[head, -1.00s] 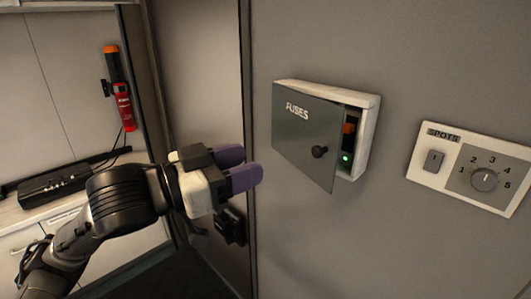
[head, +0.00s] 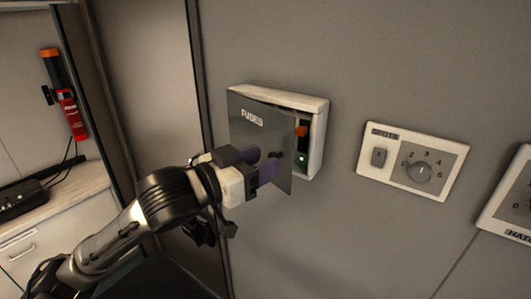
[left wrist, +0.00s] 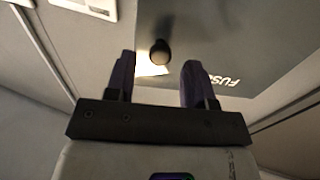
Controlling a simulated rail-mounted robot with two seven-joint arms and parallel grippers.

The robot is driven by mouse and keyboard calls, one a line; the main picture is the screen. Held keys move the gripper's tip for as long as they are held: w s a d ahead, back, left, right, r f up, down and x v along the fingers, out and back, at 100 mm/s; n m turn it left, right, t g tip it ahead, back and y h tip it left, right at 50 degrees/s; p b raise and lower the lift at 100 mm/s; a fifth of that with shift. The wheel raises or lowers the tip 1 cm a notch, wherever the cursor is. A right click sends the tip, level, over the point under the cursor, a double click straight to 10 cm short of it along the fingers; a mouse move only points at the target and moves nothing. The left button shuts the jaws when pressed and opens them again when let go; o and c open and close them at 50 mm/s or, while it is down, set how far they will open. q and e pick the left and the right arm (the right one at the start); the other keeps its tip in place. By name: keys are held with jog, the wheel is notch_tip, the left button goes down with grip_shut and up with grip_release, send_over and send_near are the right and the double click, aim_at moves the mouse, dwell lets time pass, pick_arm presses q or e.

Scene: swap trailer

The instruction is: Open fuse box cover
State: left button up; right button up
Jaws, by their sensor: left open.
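The fuse box (head: 318,140) is a white box on the grey wall in the head view. Its grey cover (head: 255,135), marked FUSES, is hinged at the left and stands partly open. A gap on the right shows an orange part and a green light inside. The cover's dark round knob (left wrist: 160,52) shows in the left wrist view, ahead of and between the open fingers. My left gripper (head: 262,163) is open, with purple fingers in front of the cover near the knob. In the head view the fingers partly hide the knob area. I cannot tell if they touch it.
A spots panel (head: 384,178) with a switch and dial is on the wall right of the box, and another panel (head: 512,205) is at the right edge. A red fire extinguisher (head: 66,115) hangs at the left. Wall below the box is clear.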

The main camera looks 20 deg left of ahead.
pick_arm(q)
jog(key=shift+x, duration=0.75)
jog(key=shift+c, duration=0.3)
grip_shut()
